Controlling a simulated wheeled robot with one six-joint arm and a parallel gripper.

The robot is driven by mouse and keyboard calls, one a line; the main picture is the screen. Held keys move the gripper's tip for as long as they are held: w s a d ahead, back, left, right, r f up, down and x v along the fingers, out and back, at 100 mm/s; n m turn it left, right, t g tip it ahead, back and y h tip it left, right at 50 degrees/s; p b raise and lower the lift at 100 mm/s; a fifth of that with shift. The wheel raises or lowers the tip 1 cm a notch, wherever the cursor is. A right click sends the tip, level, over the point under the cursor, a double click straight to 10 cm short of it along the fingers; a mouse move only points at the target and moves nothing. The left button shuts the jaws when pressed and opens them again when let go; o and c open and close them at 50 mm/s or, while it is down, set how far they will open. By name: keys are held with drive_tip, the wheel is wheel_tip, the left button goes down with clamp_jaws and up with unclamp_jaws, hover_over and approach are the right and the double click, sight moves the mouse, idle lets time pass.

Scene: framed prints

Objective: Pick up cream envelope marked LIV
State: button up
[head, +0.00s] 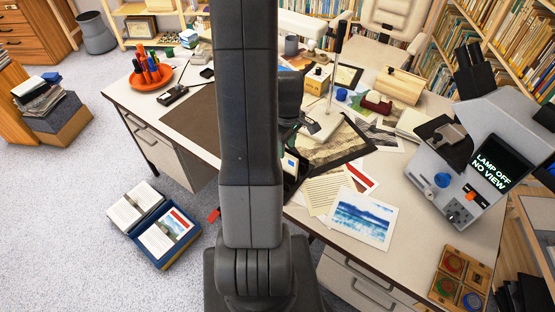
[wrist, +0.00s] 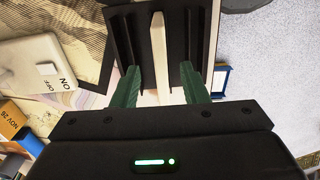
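In the wrist view, my gripper (wrist: 157,70) has its two green fingers spread apart. A narrow cream strip (wrist: 157,40) lies between them, with a gap on each side. It looks like a thin cream item seen edge-on in a dark slotted holder (wrist: 128,28). No LIV marking can be read on it, so I cannot tell whether it is the cream envelope. In the head view my arm covers the middle of the desk, and the fingers and the holder cannot be made out clearly. No envelope marked LIV is readable there.
The desk (head: 400,170) carries a blue landscape print (head: 361,218), a lamp base (head: 321,122), an orange pen dish (head: 151,77) and a grey viewer (head: 470,160) reading LAMP OFF NO VIEW. A blue box of prints (head: 164,240) stands on the floor at left. Open carpet surrounds it.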

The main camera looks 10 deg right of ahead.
drive_tip(key=shift+s+f, duration=0.15)
drive_tip(key=shift+f, duration=0.75)
drive_tip(key=shift+w+a+f+p, duration=0.15)
drive_tip(key=shift+f+p, duration=0.2)
drive_tip(key=shift+f, duration=1.1)
drive_tip(key=shift+w+a+f+p, duration=0.1)
drive_tip(key=shift+f+p, duration=0.25)
drive_tip(key=shift+f, duration=1.05)
drive_tip(key=shift+d, duration=0.1)
clamp_jaws()
